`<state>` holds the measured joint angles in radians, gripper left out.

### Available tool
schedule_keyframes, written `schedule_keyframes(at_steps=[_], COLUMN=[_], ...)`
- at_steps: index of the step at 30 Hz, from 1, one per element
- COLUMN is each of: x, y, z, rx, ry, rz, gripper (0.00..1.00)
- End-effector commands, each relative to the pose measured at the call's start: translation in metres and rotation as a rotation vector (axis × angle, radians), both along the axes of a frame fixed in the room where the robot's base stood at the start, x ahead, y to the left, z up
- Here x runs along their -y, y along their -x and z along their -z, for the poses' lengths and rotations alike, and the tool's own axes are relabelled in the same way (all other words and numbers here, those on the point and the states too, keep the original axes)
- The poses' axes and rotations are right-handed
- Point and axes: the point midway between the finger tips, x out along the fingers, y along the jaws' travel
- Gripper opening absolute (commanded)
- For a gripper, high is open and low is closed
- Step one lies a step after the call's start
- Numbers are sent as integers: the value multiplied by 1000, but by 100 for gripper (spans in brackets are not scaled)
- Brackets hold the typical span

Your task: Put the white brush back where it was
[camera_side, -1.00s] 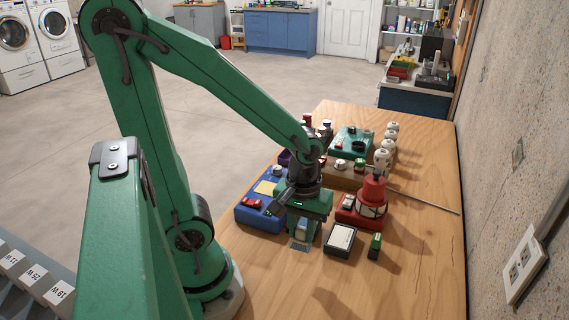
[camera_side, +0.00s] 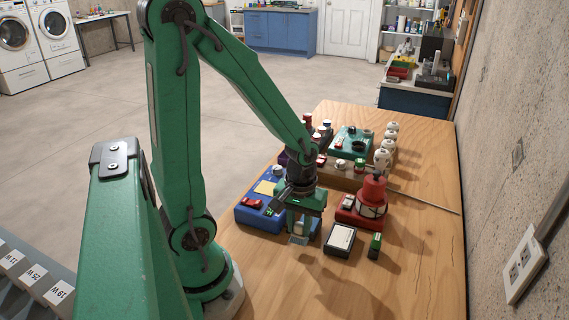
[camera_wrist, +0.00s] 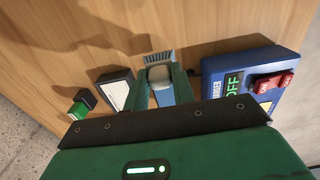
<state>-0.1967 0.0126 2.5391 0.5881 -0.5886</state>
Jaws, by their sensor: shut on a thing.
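My gripper (camera_side: 300,232) is low over the near part of the wooden table, between the blue box and the black box with a white face. In the wrist view the brush sits between the two green fingers of my gripper (camera_wrist: 163,88), bristle edge towards the top.
A blue box (camera_side: 250,216) with red switches stands left of my gripper. The black box with a white face (camera_side: 340,240) and a small green-and-black block (camera_side: 375,246) are to the right. A red lantern (camera_side: 372,192) stands behind them. The table's front right (camera_side: 410,285) is clear.

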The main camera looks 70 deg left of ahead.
Motion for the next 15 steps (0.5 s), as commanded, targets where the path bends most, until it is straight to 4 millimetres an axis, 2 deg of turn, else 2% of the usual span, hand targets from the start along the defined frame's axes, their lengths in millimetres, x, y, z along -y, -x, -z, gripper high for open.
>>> schedule_keyframes(at_steps=[9, 15], x=[0, 0], y=[0, 0], z=[27, 33], rx=[-5, -4], ry=[1, 1], rz=[0, 0], gripper=[4, 4])
